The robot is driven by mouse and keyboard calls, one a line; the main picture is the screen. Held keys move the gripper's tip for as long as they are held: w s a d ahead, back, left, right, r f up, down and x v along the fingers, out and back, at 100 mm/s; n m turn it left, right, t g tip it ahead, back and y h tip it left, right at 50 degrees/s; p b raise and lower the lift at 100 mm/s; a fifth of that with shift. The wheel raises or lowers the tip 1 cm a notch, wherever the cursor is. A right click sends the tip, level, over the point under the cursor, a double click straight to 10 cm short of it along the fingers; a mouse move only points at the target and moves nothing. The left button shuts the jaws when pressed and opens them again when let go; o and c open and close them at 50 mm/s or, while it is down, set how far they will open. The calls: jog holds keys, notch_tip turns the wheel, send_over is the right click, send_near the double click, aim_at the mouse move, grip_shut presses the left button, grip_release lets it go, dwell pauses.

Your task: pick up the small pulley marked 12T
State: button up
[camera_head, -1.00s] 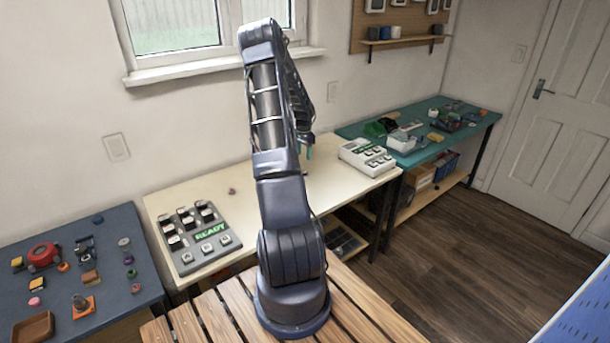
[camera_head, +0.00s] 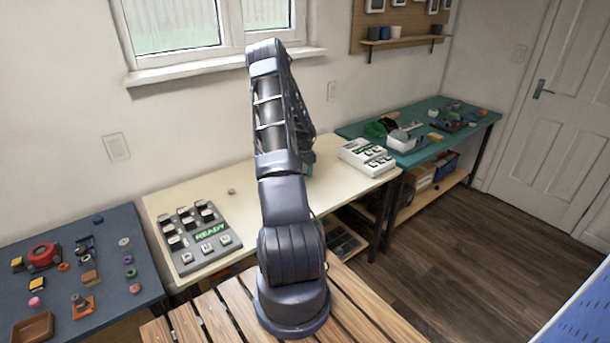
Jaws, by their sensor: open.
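I cannot tell which thing is the small pulley marked 12T, as no such marking can be read at this size. Several small round parts lie on the dark blue-grey table at the left, among them a grey one (camera_head: 124,242), a purple one (camera_head: 129,260) and a green one (camera_head: 131,272). A small pink-red piece (camera_head: 231,191) lies on the cream table (camera_head: 265,210). My gripper (camera_head: 308,169) is mostly hidden behind my arm. Only a bit of it shows, low over the cream table, to the right of the pink-red piece. I see nothing held in it.
A grey button panel reading READY (camera_head: 208,235) stands on the cream table's left part, and a white device (camera_head: 367,157) at its right end. The blue-grey table (camera_head: 60,215) holds a red round thing (camera_head: 43,256) and a brown tray (camera_head: 33,327). A teal bench (camera_head: 440,140) is cluttered.

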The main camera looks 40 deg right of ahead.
jog(key=c, duration=1)
jog(key=shift+c, duration=0.2)
jog(key=shift+r, duration=0.15)
